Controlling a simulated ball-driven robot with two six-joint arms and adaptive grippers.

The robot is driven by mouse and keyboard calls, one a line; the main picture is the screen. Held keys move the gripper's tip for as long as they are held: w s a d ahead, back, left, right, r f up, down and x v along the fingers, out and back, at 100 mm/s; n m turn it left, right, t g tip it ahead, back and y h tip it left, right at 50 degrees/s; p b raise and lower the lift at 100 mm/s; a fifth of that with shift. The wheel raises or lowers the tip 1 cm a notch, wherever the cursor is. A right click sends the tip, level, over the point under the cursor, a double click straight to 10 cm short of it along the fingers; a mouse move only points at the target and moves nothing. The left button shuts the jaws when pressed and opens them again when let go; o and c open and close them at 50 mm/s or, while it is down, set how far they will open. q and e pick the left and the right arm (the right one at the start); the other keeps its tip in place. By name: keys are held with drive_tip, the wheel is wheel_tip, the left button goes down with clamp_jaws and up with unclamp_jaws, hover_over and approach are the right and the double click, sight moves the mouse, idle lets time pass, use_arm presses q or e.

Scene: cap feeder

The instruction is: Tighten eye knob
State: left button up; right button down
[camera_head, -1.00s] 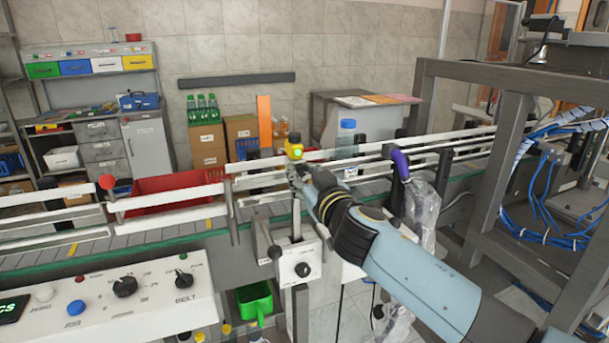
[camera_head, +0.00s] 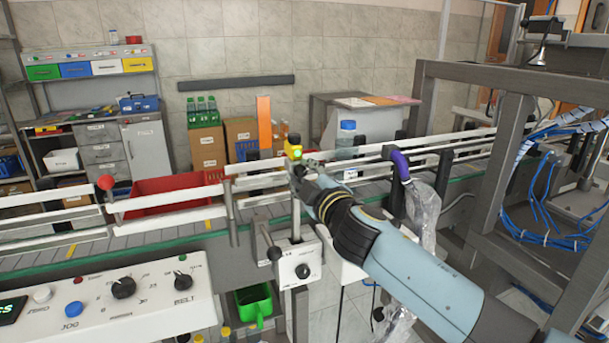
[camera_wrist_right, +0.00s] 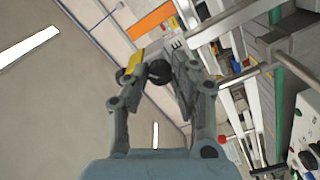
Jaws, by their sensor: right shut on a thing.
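The eye is a small yellow sensor (camera_head: 294,146) with a lit green spot, standing on a post at the conveyor's near rail in the head view. Its yellow body (camera_wrist_right: 134,64) also shows in the right wrist view. The dark round knob (camera_wrist_right: 159,72) sits beside it, between my right fingertips. My right gripper (camera_head: 300,172) reaches in from the lower right, just below the sensor. In the wrist view its two fingers (camera_wrist_right: 162,80) are closed on the knob. The knob is hidden behind my gripper in the head view. My left gripper is not in view.
White guide rails (camera_head: 265,184) run along the conveyor. A blue-capped bottle (camera_head: 346,141) stands on it, right of the sensor. A purple handle (camera_head: 400,165) and a grey frame (camera_head: 495,190) stand to the right. A control panel (camera_head: 110,295) is at the lower left.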

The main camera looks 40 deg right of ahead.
drive_tip(key=n, duration=0.5)
drive_tip(key=shift+n+p, duration=0.3)
drive_tip(key=shift+p, duration=0.1)
drive_tip(key=n+p, duration=0.1)
drive_tip(key=n, duration=0.4)
drive_tip(key=shift+n, duration=0.3)
drive_tip(key=c, duration=1.1)
unclamp_jaws()
drive_tip(key=v, duration=1.2)
drive_tip(key=shift+s, duration=0.1)
